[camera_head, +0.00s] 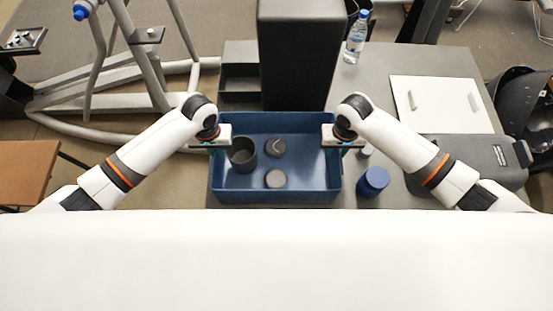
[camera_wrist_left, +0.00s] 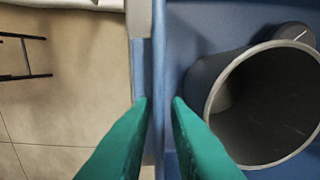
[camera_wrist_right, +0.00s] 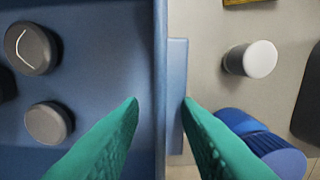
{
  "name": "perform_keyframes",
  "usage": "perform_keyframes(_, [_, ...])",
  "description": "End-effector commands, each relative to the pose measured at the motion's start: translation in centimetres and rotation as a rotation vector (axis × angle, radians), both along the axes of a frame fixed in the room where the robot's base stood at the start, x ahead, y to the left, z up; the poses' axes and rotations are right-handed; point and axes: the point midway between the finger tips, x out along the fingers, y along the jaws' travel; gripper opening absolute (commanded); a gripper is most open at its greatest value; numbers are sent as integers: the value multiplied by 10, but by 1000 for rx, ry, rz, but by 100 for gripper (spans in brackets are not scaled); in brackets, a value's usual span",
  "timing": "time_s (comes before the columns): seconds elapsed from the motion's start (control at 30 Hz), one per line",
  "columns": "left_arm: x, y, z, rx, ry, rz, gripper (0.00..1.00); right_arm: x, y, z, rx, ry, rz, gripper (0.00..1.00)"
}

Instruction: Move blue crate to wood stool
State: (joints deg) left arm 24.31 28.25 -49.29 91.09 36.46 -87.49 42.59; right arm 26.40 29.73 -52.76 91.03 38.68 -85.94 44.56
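The blue crate (camera_head: 325,190) stands on the grey table in front of me, with a dark cup (camera_head: 243,154) and two dark round lidded pieces (camera_head: 276,147) inside. My left gripper (camera_head: 217,147) is at its left wall; the left wrist view shows green fingertips (camera_wrist_left: 160,99) on either side of the wall, with small gaps. My right gripper (camera_head: 341,146) is at the right wall; its fingertips (camera_wrist_right: 160,99) straddle that wall with a wider gap. A brown wooden seat (camera_head: 25,172), seemingly the wood stool, is partly visible at the left edge; its lower part is cut off.
A large black box (camera_head: 299,50) stands right behind the crate. A blue-lidded jar (camera_head: 372,181) and a small white cylinder (camera_wrist_right: 250,59) are close to the crate's right. A water bottle (camera_head: 357,36) stands farther back. A grey tubular frame (camera_head: 110,75) occupies the floor at left.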

Motion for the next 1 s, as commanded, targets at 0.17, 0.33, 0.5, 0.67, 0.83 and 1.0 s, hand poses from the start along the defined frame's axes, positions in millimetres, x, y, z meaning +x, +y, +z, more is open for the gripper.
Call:
perform_keyframes(0.17, [0,0,-5,1,0,0,15,0,0,-5,-1,0,0,30])
perform_keyframes(0.33, [0,0,-5,1,0,0,15,0,0,-5,-1,0,0,30])
perform_keyframes(0.5, [0,0,-4,0,0,0,0,0,0,-4,-1,0,0,7])
perform_keyframes(0.67, [0,0,-4,0,0,0,0,0,0,-4,-1,0,0,0])
perform_keyframes(0.83, [0,0,-4,0,0,0,0,0,0,-4,-1,0,0,0])
perform_keyframes(1.0, [0,0,-4,0,0,0,0,0,0,-4,-1,-1,0,0])
